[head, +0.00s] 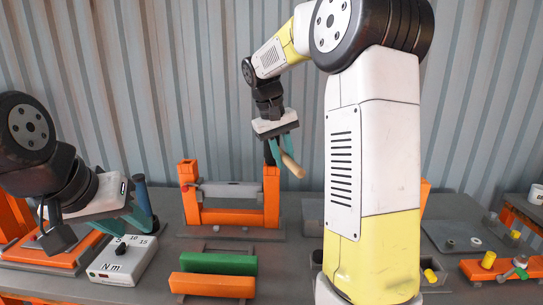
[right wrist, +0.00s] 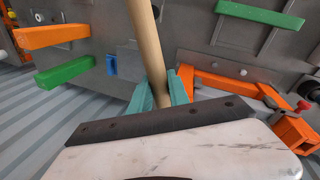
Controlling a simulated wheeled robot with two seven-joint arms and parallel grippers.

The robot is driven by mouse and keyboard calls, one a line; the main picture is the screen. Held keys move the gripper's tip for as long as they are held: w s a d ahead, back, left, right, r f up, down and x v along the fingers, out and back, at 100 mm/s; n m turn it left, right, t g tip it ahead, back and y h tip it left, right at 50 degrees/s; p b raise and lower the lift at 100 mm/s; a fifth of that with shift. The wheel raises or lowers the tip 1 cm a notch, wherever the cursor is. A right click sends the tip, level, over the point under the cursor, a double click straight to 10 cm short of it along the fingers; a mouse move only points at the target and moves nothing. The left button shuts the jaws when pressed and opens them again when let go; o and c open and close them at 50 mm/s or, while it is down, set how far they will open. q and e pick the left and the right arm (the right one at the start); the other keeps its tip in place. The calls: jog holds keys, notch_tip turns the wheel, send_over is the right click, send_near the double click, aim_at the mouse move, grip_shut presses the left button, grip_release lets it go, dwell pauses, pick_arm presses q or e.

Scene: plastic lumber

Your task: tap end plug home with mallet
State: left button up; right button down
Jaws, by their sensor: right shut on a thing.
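My right gripper (head: 282,146) is shut on the light wooden handle (head: 293,165) of the mallet, above the right post of an orange frame (head: 232,217). In the right wrist view the handle (right wrist: 147,45) passes between the teal fingers (right wrist: 165,88) and runs out at the top. The mallet's head cannot be made out clearly; a dark piece shows beside the fingers. A grey bar (head: 232,191) lies across the frame between its posts. I cannot pick out the end plug. My left gripper (head: 122,222) is low at the left, beside a blue-handled tool (head: 142,200); its opening is unclear.
A grey "N m" box (head: 122,260) stands under my left gripper. Green (head: 217,263) and orange (head: 212,285) beams lie at the front. A grey tray (head: 465,238) and an orange block with fittings (head: 505,268) are at the right. My right arm hides the middle right.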

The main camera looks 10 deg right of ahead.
jog(key=shift+r, duration=2)
jog(key=shift+f, duration=0.2)
